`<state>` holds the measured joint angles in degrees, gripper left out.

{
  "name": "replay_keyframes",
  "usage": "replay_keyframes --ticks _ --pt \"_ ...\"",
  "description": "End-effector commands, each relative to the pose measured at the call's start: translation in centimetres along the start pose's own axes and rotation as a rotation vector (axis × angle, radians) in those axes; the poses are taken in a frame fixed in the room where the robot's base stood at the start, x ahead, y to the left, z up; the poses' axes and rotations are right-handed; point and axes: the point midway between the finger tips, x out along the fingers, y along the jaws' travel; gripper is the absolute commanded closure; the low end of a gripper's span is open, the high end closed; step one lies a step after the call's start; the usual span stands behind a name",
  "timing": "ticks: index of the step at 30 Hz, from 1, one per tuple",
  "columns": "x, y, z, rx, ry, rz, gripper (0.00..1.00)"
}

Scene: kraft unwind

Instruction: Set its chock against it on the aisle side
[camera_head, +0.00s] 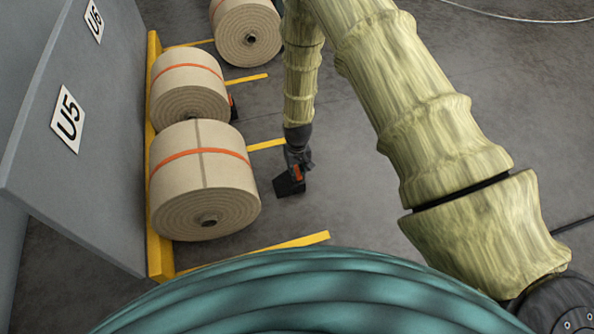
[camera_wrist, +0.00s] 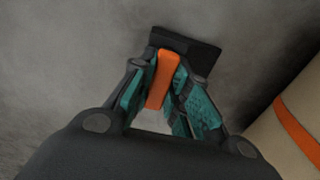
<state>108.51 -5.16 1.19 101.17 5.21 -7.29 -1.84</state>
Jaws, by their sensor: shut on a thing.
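My gripper (camera_head: 299,172) hangs low over the floor and is shut on the orange handle of a black chock (camera_head: 289,186). In the wrist view my gripper (camera_wrist: 162,80) has its fingers on both sides of the orange grip, and the black chock body (camera_wrist: 197,55) shows beyond the fingertips. The nearest kraft roll (camera_head: 203,180), tan with an orange band, lies by the U5 sign (camera_head: 68,119). The chock is to the right of this roll, on its open-floor side, with a gap between them. The roll's edge (camera_wrist: 295,120) shows at the right in the wrist view. Whether the chock touches the floor is unclear.
A second roll (camera_head: 188,85) lies behind the nearest one, with a dark chock (camera_head: 233,107) at its right side. A third roll (camera_head: 246,32) lies farther back. Yellow floor lines (camera_head: 262,243) divide the bays along a yellow kerb (camera_head: 159,250). The floor to the right is mostly clear.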

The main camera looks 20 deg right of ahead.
Motion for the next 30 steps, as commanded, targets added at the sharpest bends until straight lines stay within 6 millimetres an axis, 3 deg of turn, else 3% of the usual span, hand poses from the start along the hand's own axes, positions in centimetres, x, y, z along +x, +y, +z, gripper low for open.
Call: replay_keyframes --ticks 2,3,7,20,30 --pt "0.0 0.0 0.0 0.000 0.000 0.000 1.00" --pt "0.0 0.0 0.0 0.000 0.000 0.000 0.79" --pt "0.0 0.0 0.0 0.000 0.000 0.000 0.58" --pt "-0.6 0.0 0.0 0.000 0.000 0.000 0.58" --pt "-5.2 0.0 -0.1 0.000 0.002 0.000 0.58"
